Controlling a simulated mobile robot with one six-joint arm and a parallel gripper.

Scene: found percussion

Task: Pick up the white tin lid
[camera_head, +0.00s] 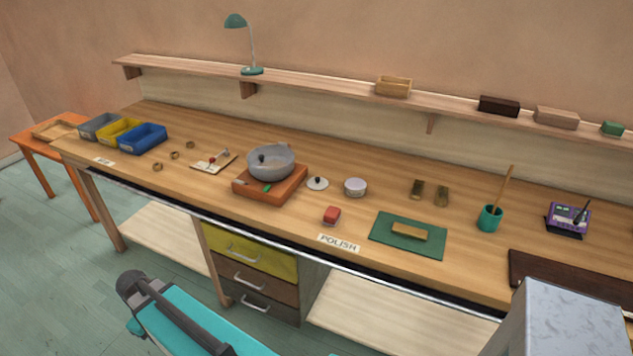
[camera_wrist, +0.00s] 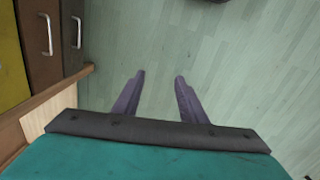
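A small round white lid (camera_head: 316,185) with a dark knob lies on the workbench (camera_head: 300,222), just right of a wooden block. A white round tin (camera_head: 355,187) stands close to its right, apart from it. I cannot tell whether the tin's pale top is a separate lid. My gripper (camera_wrist: 160,76) shows in the wrist view with two purple fingers apart and nothing between them. It is over the floor in front of the bench drawers, away from the lid. The head view shows my teal arm low at the front, but not the fingers.
A teal cup (camera_head: 489,219) holds a stick. A shelf (camera_head: 320,88) runs behind; drawers (camera_head: 250,252) sit below.

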